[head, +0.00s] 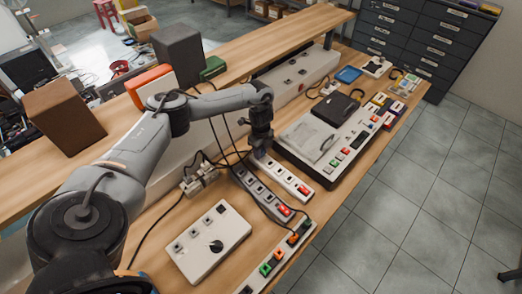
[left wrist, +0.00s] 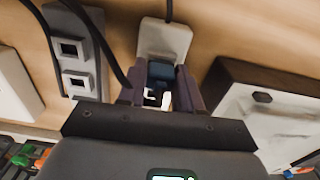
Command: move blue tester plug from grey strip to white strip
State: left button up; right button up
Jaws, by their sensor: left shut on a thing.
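My left gripper (head: 260,148) points down over the far end of the white strip (head: 286,181). In the left wrist view the gripper (left wrist: 159,88) is shut on the blue tester plug (left wrist: 161,70), which sits between its two fingers. The white strip's end (left wrist: 166,38) shows just beyond the plug there. I cannot tell whether the plug is seated in a socket or just above it. The grey strip (head: 262,196) lies alongside, to the left, and its sockets show in the left wrist view (left wrist: 77,62). My right gripper is not in view.
A large tester console (head: 322,170) stands close to the right of the white strip. A white box with a black knob (head: 207,243) and a strip with coloured plugs (head: 276,257) lie nearer. Black cables (head: 221,153) hang beside the gripper.

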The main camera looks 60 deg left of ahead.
pick_arm(q)
jog(key=o, duration=1)
jog(key=shift+o, duration=0.2)
jog(key=shift+r, duration=0.1)
notch_tip(320, 180, up, 6)
jog(key=shift+f+p, duration=0.25)
jog(key=shift+p, duration=0.05)
notch_tip(320, 180, up, 10)
jog(key=p, duration=0.9)
